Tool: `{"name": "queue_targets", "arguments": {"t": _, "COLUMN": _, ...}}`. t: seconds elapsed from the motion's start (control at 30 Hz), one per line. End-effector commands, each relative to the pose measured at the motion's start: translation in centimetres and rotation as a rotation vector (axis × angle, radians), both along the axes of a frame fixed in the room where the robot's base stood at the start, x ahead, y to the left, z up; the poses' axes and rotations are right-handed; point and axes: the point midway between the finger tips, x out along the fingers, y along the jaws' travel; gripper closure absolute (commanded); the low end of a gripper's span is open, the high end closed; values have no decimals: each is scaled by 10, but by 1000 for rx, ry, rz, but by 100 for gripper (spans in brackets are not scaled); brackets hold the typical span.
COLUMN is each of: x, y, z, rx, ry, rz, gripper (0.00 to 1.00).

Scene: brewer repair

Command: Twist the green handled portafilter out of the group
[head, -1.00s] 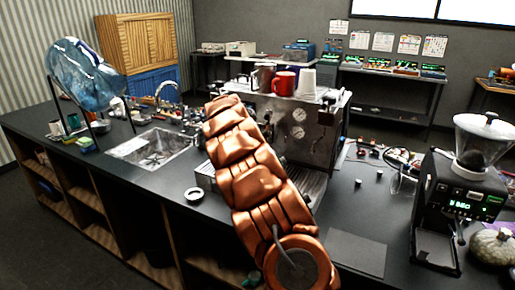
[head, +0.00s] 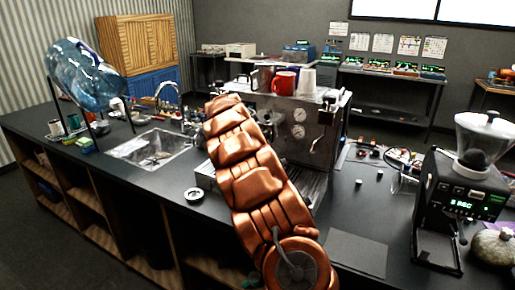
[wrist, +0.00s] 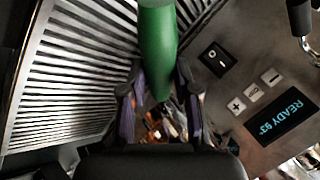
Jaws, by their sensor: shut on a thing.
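The green portafilter handle (wrist: 157,45) comes down from the top middle of the wrist view. My gripper (wrist: 160,78) is around its lower end, with a dark finger on each side. The handle's upper end and the portafilter's head are outside the wrist view, so I cannot see how it sits in the group. The espresso machine (head: 318,132) stands on the counter in the head view. My copper-coloured arm covers part of its front there and hides the gripper and handle. In the wrist view, the machine's panel (wrist: 250,85) has a lit "READY 93°" display.
The ribbed drip tray (wrist: 75,70) lies left of the handle in the wrist view. In the head view, cups including a red mug (head: 284,82) stand on the machine. A grinder (head: 455,200) stands to the right, a sink (head: 150,148) to the left.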

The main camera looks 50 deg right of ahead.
Motion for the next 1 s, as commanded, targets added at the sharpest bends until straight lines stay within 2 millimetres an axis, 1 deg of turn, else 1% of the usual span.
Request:
{"name": "queue_targets", "arguments": {"t": 0.53, "x": 1, "y": 0, "z": -7, "rx": -1, "ry": -1, "rz": 1, "gripper": 100}}
{"name": "queue_targets", "arguments": {"t": 1.0, "x": 0, "y": 0, "z": -7, "rx": -1, "ry": -2, "rz": 1, "gripper": 100}}
